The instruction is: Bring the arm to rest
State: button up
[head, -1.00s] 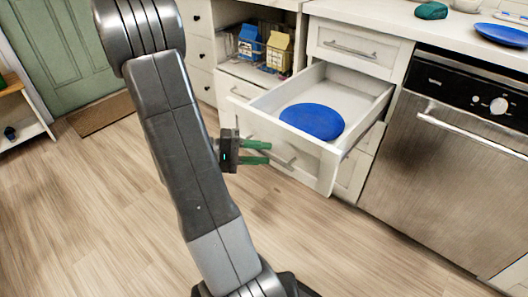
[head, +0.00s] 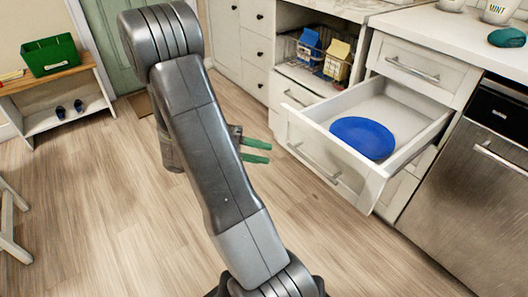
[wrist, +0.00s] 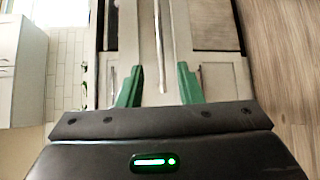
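My gripper (head: 257,151) has green fingers. It hangs beside my arm in the head view, a short way left of the open drawer (head: 323,177) and apart from its front. In the wrist view my gripper (wrist: 160,88) has its two fingers spread with nothing between them. Pale cabinet fronts show beyond the fingertips. My arm rises through the middle of the head view and hides part of the floor behind it.
The drawer stands pulled out with a blue plate (head: 362,138) inside. A wire basket (head: 318,62) with cartons sits in a cubby. A dishwasher (head: 470,190) is at right. A bench (head: 52,75) with a green box (head: 51,56) is far left.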

aim_at(312, 163)
jog(key=shift+d, duration=0.1)
jog(key=d+b, duration=0.1)
jog(key=d, duration=0.3)
jog(key=d+f+b, duration=0.1)
jog(key=d, duration=0.4)
jog(key=s+d+f+b, duration=0.1)
jog(key=d, duration=0.3)
jog(key=shift+s+d+b, duration=0.1)
jog(key=shift+d+b, duration=0.15)
jog(key=shift+b, duration=0.1)
jog(key=shift+d, duration=0.1)
